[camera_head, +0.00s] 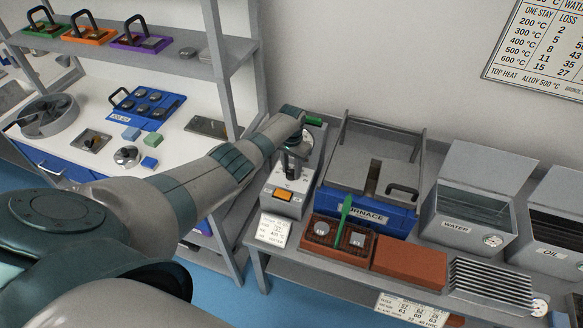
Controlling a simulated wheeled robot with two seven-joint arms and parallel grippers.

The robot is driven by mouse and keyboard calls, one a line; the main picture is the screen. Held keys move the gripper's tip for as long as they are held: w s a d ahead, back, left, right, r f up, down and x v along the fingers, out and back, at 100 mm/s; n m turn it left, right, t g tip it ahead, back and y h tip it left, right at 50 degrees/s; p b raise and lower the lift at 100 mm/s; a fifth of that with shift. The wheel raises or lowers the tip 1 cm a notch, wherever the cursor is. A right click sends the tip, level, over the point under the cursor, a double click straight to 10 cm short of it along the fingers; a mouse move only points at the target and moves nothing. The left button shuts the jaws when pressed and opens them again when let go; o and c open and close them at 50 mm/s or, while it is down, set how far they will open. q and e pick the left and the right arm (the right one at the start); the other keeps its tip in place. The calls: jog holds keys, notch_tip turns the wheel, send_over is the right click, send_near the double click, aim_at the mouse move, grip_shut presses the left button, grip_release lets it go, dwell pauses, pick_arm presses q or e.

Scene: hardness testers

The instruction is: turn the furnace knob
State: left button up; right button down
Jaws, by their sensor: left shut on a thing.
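My left arm reaches in from the left to a grey control box (281,203) with an orange display, which stands just left of the blue-fronted furnace (363,214). My left gripper (291,172) points down at the top of this box and is shut on the furnace knob. The knob itself is mostly hidden by the fingers and too small to make out. The furnace has a grey top and a dark handle. My right gripper is not in view.
The water tank (462,233) and oil tank (553,250) stand to the right. A shelf (150,52) with colored trays is at the left.

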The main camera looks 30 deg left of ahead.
aim_at(292, 172)
pick_arm(q)
jog(key=shift+n, duration=0.5)
jog(key=o, duration=1)
jog(key=shift+o, duration=0.2)
jog(key=shift+r, duration=0.1)
jog(key=shift+r+p, duration=0.3)
jog(key=shift+r, duration=0.45)
notch_tip(292, 172, up, 16)
jog(key=b, duration=0.2)
jog(key=shift+f, duration=0.1)
